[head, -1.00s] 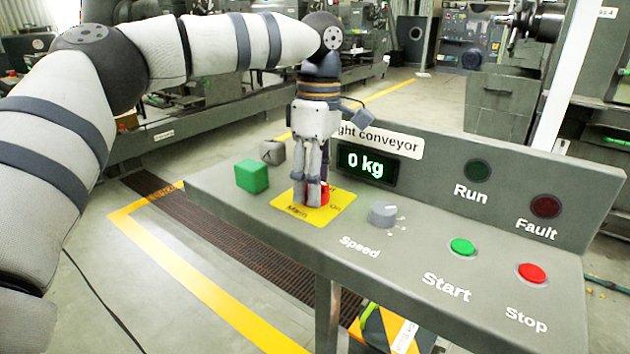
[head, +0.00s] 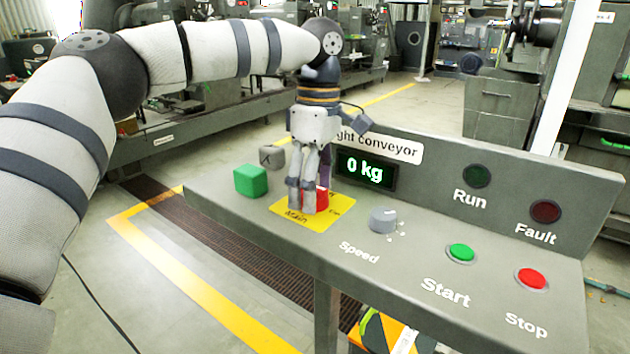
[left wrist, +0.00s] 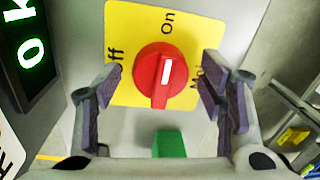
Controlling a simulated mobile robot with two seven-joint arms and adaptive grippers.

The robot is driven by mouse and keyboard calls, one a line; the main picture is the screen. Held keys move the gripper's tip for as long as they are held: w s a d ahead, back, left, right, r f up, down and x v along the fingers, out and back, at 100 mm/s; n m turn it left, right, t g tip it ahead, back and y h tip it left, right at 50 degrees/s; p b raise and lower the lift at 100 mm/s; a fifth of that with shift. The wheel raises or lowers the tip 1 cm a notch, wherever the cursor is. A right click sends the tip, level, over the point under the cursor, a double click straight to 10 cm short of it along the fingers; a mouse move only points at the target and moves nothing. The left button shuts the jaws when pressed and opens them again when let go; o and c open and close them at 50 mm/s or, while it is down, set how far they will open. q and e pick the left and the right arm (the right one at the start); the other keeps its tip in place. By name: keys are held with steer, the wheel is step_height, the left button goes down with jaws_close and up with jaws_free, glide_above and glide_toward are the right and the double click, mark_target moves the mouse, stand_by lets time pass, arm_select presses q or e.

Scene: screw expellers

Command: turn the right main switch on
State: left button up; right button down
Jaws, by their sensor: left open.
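The right main switch is a red knob (head: 321,199) on a yellow plate (head: 322,217), on the grey panel marked "ght conveyor". In the left wrist view, the knob (left wrist: 155,78) carries a white mark that points up, roughly toward the "On" label. "Off" is to its left and "Main" to its right, partly covered by a finger. My left gripper (head: 308,206) points down over the plate. It is open, with its fingers (left wrist: 160,85) on either side of the knob and gaps visible between them and it. The fingers partly hide the knob in the head view. My right gripper is out of view.
A green block (head: 250,181) and a grey block (head: 272,156) sit on the panel left of the plate. A speed dial (head: 383,219), green Start button (head: 461,252) and red Stop button (head: 531,279) lie to the right. The display (head: 365,168) reads 0 kg; the Run lamp (head: 477,174) looks dark.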

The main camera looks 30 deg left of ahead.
arm_select(q)
step_height(320, 180, up, 12)
steer(key=shift+w, duration=0.45)
